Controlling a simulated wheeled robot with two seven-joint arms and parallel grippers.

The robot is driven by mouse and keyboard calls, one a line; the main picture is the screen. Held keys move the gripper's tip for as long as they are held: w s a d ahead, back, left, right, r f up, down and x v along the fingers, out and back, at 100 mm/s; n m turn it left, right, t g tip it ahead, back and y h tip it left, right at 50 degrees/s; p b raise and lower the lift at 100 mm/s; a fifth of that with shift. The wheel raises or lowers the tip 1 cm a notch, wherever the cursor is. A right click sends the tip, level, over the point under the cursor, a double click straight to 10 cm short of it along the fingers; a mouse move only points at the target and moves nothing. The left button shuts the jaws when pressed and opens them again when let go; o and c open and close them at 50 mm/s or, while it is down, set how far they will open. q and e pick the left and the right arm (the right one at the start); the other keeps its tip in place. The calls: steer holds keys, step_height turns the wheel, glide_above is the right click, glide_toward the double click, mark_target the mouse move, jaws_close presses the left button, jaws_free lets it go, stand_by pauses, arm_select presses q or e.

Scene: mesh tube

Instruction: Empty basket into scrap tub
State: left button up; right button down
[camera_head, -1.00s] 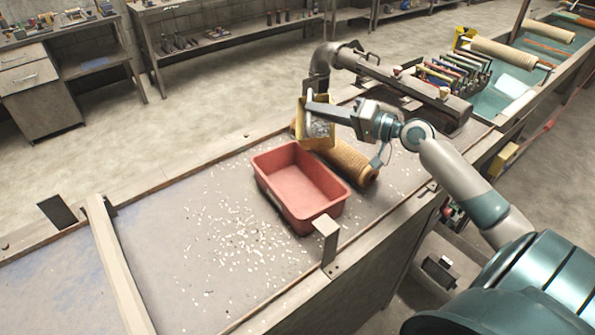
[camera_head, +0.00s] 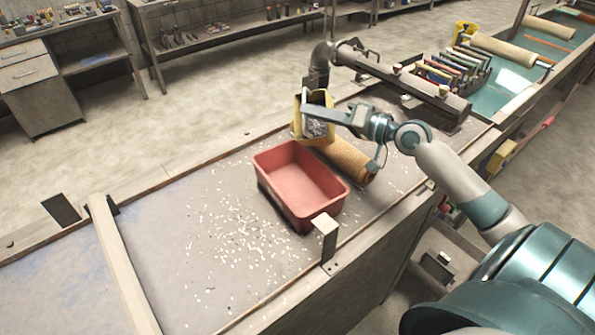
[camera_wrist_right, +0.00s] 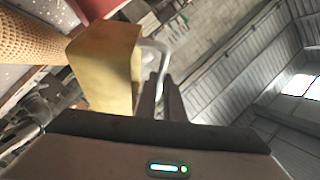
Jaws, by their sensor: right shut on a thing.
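The yellow basket (camera_head: 299,118) hangs in the air in the head view, tilted, with greyish white scraps visible inside it. My right gripper (camera_head: 314,109) is shut on the basket's pale handle. In the right wrist view the fingers (camera_wrist_right: 164,96) close on the handle, and the basket (camera_wrist_right: 105,68) shows as a yellow wall to their left; its inside is hidden there. The red scrap tub (camera_head: 300,188) stands on the bench, nearer than the basket, and looks empty. The basket appears beyond the tub's far edge, not over its middle. My left gripper is not in view.
An orange-brown mesh tube (camera_head: 348,160) lies on the bench just right of the tub. Small white bits (camera_head: 243,235) are scattered left of the tub. A grey pipe fixture (camera_head: 420,88) stands behind. A bracket (camera_head: 327,240) rises at the near edge.

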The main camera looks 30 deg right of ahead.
mark_target(307, 131)
steer(key=shift+s+a+r+n, duration=0.1)
steer(key=shift+a+r+n, duration=0.15)
steer(key=shift+n, duration=0.25)
steer(key=shift+a+f+n, duration=0.15)
steer(key=shift+f+n, duration=0.15)
steer(key=shift+s+a+f+n+b, duration=0.1)
steer(key=shift+a+f+n+b, duration=0.1)
steer(key=shift+f+n+b, duration=0.15)
steer(key=shift+a+f+n+h, duration=0.1)
steer(key=shift+f+n+h, duration=0.15)
steer(key=shift+n, duration=0.2)
steer(key=shift+s+a+f+n+h+b, duration=0.15)
steer(key=shift+a+f+n+h+b, duration=0.1)
steer(key=shift+f+n+b, duration=0.3)
steer(key=shift+s+a+f+n+h+b, duration=0.1)
steer(key=shift+a+f+n+b, duration=0.15)
steer(key=shift+n+b, duration=0.35)
steer(key=shift+s+a, duration=0.1)
steer(key=shift+a, duration=0.2)
steer(key=shift+s+a+f+n, duration=0.1)
steer(key=shift+a+f+n, duration=0.2)
steer(key=shift+n, duration=0.15)
steer(key=shift+s+a+f, duration=0.1)
steer(key=shift+a+f, duration=0.1)
steer(key=shift+a, duration=0.1)
steer(key=shift+s+a+f+n+h, duration=0.1)
steer(key=shift+a+f+n+h, duration=0.3)
steer(key=shift+f+n, duration=0.4)
